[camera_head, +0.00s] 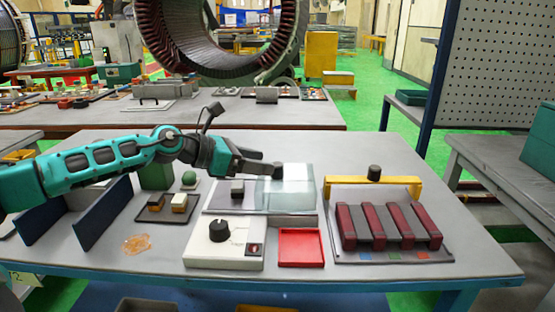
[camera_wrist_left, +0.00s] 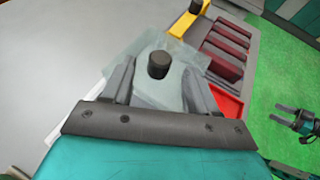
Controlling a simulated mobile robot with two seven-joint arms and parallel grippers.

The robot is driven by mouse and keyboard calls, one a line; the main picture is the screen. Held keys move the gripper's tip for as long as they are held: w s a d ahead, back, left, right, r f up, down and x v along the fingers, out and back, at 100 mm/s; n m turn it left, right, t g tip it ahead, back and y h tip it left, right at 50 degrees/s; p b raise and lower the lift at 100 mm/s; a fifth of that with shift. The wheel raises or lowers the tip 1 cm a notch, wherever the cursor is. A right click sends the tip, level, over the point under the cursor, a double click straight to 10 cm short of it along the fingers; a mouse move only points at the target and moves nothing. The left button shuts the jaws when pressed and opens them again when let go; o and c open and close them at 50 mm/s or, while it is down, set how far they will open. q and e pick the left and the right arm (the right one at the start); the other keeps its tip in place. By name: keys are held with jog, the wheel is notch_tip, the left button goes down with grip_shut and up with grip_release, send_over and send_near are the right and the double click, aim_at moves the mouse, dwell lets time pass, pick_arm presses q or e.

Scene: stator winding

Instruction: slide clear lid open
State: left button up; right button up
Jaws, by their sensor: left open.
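The clear lid (camera_head: 272,196) lies over part of a grey tray (camera_head: 225,200) in the middle of the table. It also shows in the left wrist view (camera_wrist_left: 160,88) as a pale, see-through sheet with a black round knob (camera_wrist_left: 158,65) on top. My left gripper (camera_head: 270,170) is open above the lid. In the wrist view its two fingers stand on either side of the knob; I cannot tell whether they touch it. My right gripper (camera_wrist_left: 293,118) shows at the right of the wrist view, apart from the table, with its fingers apart.
A white box with a black dial (camera_head: 219,232) and a red tray (camera_head: 301,248) stand in front. A yellow-handled rack with red bars (camera_head: 389,230) is to the right. Blue dividers (camera_head: 103,213) and small blocks (camera_head: 180,203) are at left. The front right table area is clear.

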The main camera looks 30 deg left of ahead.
aim_at(278, 164)
pick_arm(q)
jog(key=shift+p+x, duration=0.4)
jog(key=shift+x, duration=2.4)
jog(key=shift+c, duration=0.2)
grip_shut()
